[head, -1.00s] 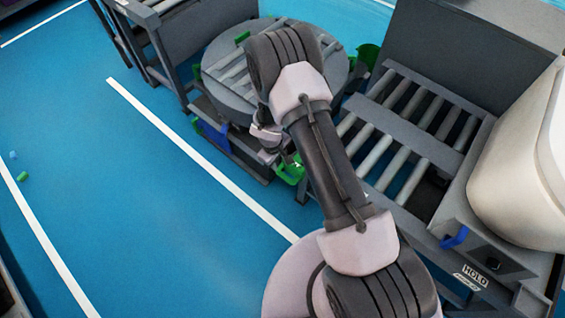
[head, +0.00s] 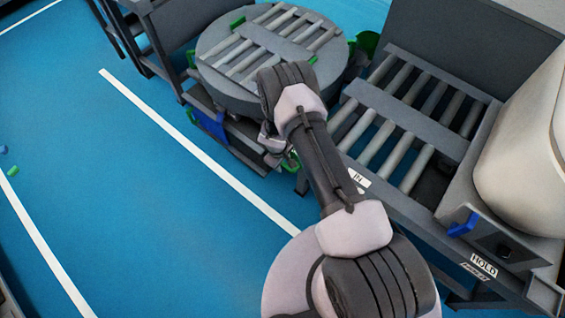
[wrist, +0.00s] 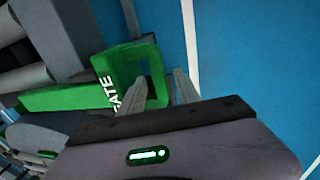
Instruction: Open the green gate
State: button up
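The green gate (wrist: 65,97) shows in the wrist view as a green bar with white lettering ending in "ATE". At its right end is a square loop handle (wrist: 157,60). My gripper (wrist: 163,75) has its two pale fingers apart. One finger reaches into the loop's opening and the other stands outside it, with the loop's right side between them. A narrow gap seems to show beside the outer finger; contact is unclear. In the head view my gripper (head: 277,150) is low beside the turntable, and a small green part (head: 291,162) shows beside it, mostly hidden.
A round grey turntable with rollers (head: 235,83) stands behind my gripper. A roller conveyor (head: 400,112) is on the right, with a blue lever (head: 463,226) and a "HOLD" label (head: 484,265). Blue floor (head: 130,200) is open on the left.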

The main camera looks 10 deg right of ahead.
grip_shut()
dwell(1.3)
